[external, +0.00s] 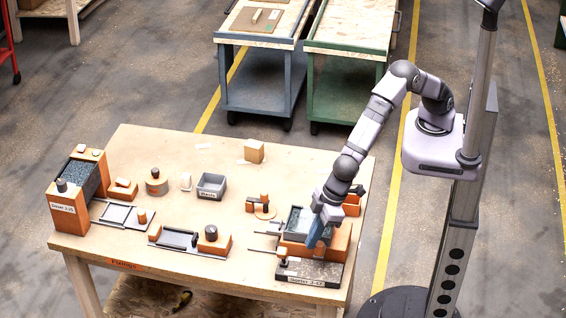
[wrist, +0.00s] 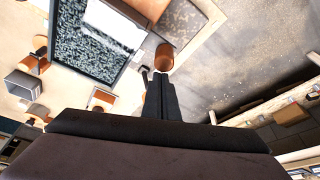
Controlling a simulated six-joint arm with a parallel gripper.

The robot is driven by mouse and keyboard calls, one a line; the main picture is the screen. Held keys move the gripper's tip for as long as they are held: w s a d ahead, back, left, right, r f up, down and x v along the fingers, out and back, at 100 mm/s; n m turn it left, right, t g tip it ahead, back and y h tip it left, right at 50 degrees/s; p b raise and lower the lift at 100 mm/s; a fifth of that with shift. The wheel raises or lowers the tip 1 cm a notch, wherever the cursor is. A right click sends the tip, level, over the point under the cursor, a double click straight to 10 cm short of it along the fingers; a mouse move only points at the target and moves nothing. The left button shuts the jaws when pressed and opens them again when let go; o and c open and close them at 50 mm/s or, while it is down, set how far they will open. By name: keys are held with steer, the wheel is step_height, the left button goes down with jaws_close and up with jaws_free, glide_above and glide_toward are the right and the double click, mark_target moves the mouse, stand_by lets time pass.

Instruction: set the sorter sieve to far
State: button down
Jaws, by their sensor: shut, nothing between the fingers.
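The sorter is the unit at the right front of the table in the external view, with a grey bin (external: 297,222) above orange blocks and a dark labelled base (external: 318,272). A small knob (external: 283,254) stands at the base's left end. My gripper (external: 314,244) points down at the sorter's front and hides part of it. In the wrist view my gripper (wrist: 161,78) is shut and empty, its fingertips close to an orange round knob (wrist: 164,57); I cannot tell whether they touch. A tray of dark granules (wrist: 98,40) lies beside that knob. The sieve's setting cannot be read.
A dosing unit (external: 75,208) stands at the table's left end. Thin rods stick out left of the sorter. The back right of the tabletop is clear.

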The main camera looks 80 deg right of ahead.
steer(key=shift+s+a+f, duration=0.1)
steer(key=shift+s, duration=0.15)
steer(key=s+b, duration=0.2)
steer(key=s, duration=0.2)
stand_by(0.3)
steer(key=w+a, duration=0.2)
steer(key=w, duration=0.2)
steer(key=b+v, duration=0.3)
steer(key=v, duration=0.7)
steer(key=shift+s+d, duration=0.1)
steer(key=shift+s, duration=0.05)
